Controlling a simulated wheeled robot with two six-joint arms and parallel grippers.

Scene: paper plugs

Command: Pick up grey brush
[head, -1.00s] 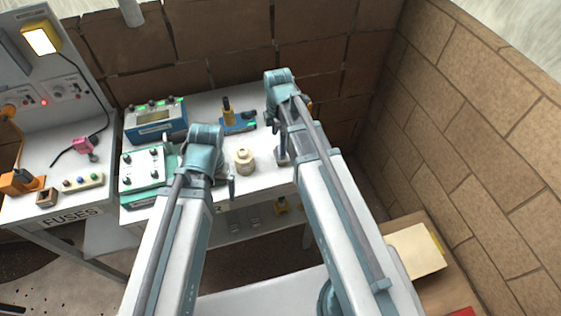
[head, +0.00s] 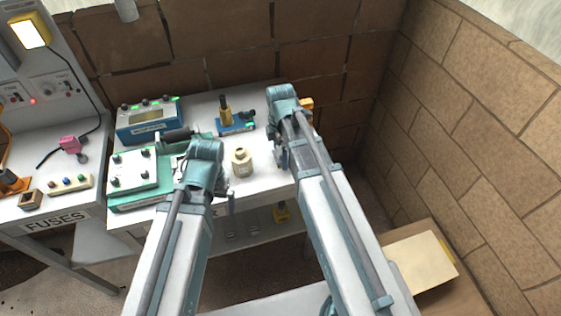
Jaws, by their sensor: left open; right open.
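I cannot make out a grey brush for certain in the head view. A dark grey rounded piece (head: 178,135) shows between the blue meter and my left wrist, and I cannot tell what it is. My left gripper (head: 230,203) is open near the front edge of the white bench, mostly hidden by its own wrist. My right gripper (head: 278,158) is open over the right part of the bench, partly hidden by its arm. A beige jar (head: 242,163) stands between the two grippers.
A blue meter (head: 149,119) and a green-and-white knobbed box (head: 134,173) stand on the bench's left. A blue base with a yellow post (head: 225,112) stands at the back. The fuses table (head: 55,220) is further left. Brick walls (head: 470,150) close the back and right.

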